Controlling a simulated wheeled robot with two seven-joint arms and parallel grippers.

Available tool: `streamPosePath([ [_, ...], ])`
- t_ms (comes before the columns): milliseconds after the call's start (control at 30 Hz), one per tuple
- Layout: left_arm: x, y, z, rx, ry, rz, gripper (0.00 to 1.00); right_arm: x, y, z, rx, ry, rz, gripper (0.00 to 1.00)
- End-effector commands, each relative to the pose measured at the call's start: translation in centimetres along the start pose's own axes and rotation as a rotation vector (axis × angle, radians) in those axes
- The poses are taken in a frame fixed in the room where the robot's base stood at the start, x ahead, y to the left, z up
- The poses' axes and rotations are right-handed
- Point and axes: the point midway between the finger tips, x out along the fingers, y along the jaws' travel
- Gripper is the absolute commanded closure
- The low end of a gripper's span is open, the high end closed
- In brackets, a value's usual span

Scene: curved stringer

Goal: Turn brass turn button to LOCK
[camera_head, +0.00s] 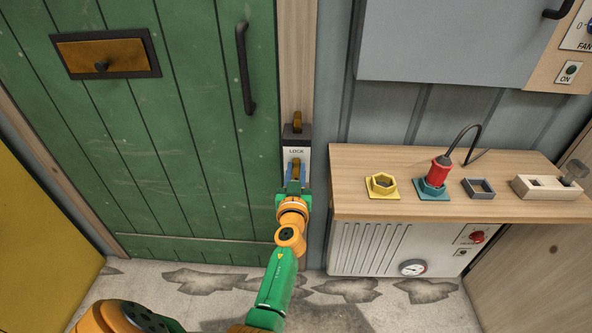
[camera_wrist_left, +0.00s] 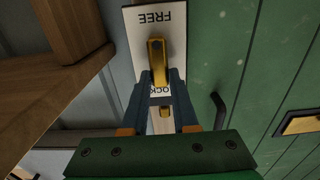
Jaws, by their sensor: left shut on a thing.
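The brass turn button (camera_head: 296,166) sits on a white plate (camera_head: 297,153) on the post right of the green door. The plate's LOCK label is at its upper end in the head view. In the left wrist view the picture is upside down: FREE is at the far end of the plate, and the brass button (camera_wrist_left: 156,57) stands lengthwise along it, between FREE and LOCK. My left gripper (camera_head: 295,179) is shut on the button, with its blue-grey fingers (camera_wrist_left: 160,77) on either side; they partly cover LOCK there. My right gripper is not in view.
A dark bracket with a brass piece (camera_head: 297,122) is just above the plate. The green door has a black handle (camera_head: 245,70). A wooden shelf (camera_head: 400,160) juts out at right, bearing a red plug (camera_head: 440,170) and several sockets. A grey cabinet (camera_head: 450,40) hangs above it.

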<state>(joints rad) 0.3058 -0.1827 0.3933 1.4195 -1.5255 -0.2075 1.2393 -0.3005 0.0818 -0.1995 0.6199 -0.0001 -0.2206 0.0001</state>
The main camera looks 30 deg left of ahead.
Motion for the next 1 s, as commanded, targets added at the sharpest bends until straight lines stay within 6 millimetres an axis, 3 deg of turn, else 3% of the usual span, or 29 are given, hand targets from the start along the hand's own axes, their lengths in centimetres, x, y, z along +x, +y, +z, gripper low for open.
streamPosePath([
  [467,0.0,0.1,0.2,0.065,-0.002,-0.001,1.0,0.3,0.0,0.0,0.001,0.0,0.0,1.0],
  [1000,0.0,0.8,0.5,0.524,-0.003,0.0,1.0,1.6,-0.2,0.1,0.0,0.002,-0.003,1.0],
])
